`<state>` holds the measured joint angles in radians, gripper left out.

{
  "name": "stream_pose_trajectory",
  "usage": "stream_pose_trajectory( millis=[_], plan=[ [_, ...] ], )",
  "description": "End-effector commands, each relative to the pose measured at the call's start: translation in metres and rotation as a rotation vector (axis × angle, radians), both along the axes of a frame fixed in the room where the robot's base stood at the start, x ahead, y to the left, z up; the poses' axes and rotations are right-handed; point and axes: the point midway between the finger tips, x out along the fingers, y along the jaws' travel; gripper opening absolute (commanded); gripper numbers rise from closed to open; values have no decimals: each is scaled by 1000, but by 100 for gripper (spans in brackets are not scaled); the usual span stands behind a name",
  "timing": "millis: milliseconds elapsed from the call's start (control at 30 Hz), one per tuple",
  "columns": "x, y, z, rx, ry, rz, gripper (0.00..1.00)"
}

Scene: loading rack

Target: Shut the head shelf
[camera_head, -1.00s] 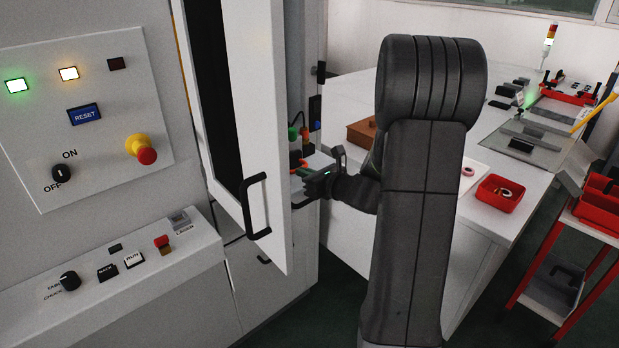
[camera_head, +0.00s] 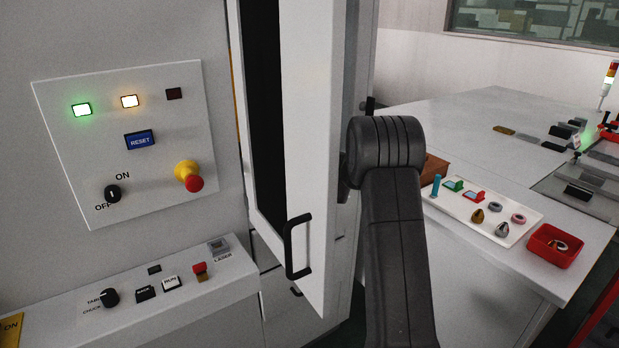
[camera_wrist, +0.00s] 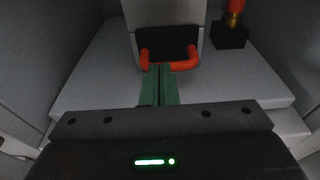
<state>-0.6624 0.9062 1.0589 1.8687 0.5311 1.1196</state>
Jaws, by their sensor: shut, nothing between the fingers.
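In the wrist view, a pale grey shelf (camera_wrist: 88,88) spans an enclosed grey space. A grey block with a dark front and an orange-red handle (camera_wrist: 184,66) stands on it at the far middle. My gripper (camera_wrist: 160,68) has its green fingers pressed together, empty, pointing at the handle. The tips overlap the handle in the picture; I cannot tell whether they touch it. In the head view, a white cabinet door (camera_head: 308,130) with a black handle (camera_head: 290,248) stands open. My gripper is hidden there behind the door and my arm.
A dark block with an orange post (camera_wrist: 230,35) stands at the shelf's far right. Grey walls flank the shelf closely. A control panel (camera_head: 75,170) is left of the door. A table at right holds a white parts tray (camera_head: 470,222) and a red bin (camera_head: 553,246).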

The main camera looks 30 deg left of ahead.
Motion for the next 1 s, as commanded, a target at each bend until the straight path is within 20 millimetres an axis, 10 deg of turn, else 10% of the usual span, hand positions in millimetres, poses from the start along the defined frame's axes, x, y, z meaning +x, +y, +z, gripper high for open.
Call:
stream_pose_trajectory(
  millis=[333,1000],
  plan=[
    [4,33,0,0,0,1,0],
    [8,22,2,-2,-1,-3,0]
  ],
)
